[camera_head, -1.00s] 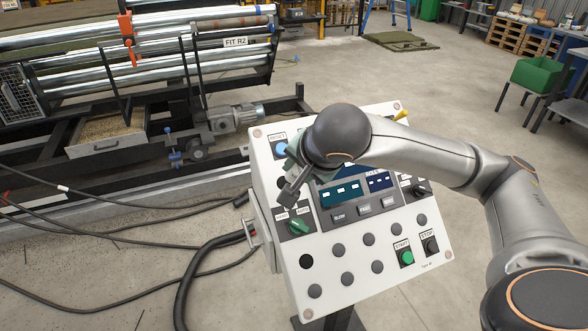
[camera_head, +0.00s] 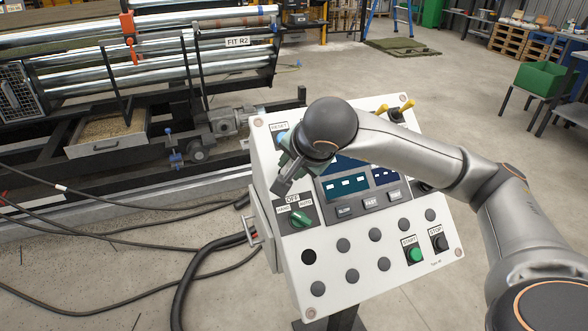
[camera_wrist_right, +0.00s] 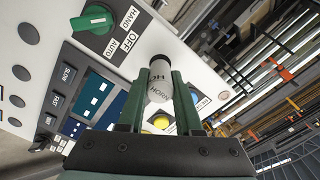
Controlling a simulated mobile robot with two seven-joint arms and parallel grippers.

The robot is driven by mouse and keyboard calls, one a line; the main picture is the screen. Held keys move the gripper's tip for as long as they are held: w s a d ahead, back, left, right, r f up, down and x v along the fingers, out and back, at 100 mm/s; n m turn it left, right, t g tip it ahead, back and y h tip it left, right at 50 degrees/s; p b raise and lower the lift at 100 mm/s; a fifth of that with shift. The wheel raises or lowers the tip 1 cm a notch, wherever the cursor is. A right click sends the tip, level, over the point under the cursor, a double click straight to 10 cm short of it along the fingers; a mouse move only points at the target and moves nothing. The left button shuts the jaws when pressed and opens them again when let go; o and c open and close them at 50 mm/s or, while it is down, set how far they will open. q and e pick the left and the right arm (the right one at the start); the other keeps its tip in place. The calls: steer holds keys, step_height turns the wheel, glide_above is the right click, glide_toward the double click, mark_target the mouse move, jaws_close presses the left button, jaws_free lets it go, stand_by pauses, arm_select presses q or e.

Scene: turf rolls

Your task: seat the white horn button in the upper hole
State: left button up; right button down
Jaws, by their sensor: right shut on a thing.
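My right gripper (camera_head: 284,182) is over the upper left part of the white control panel (camera_head: 262,160). In the right wrist view it (camera_wrist_right: 163,82) is shut on the white horn button (camera_wrist_right: 159,88), a short white cylinder marked HORN with a dark end pointing away from the palm. In the head view the gripper hides the button. The upper hole cannot be made out; the gripper covers that part of the panel. I cannot tell whether the button touches the panel. A black lower hole (camera_head: 309,257) is open at the panel's lower left. My left gripper is not in view.
The green selector knob (camera_head: 301,217) stands just below the gripper, and the blue reset button (camera_head: 281,137) just above. Yellow-tipped levers (camera_head: 407,104) rise at the panel's top right. The green start button (camera_head: 416,255) is at the lower right. Hoses lie on the floor at left.

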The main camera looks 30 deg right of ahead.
stand_by(0.5)
stand_by(0.6)
steer(key=shift+w+b, duration=0.1)
steer(key=shift+b, duration=0.5)
stand_by(0.5)
steer(key=shift+b+x, duration=0.95)
steer(key=shift+x, duration=0.4)
steer(key=c, duration=0.5)
jaws_free()
steer(key=shift+f, duration=0.1)
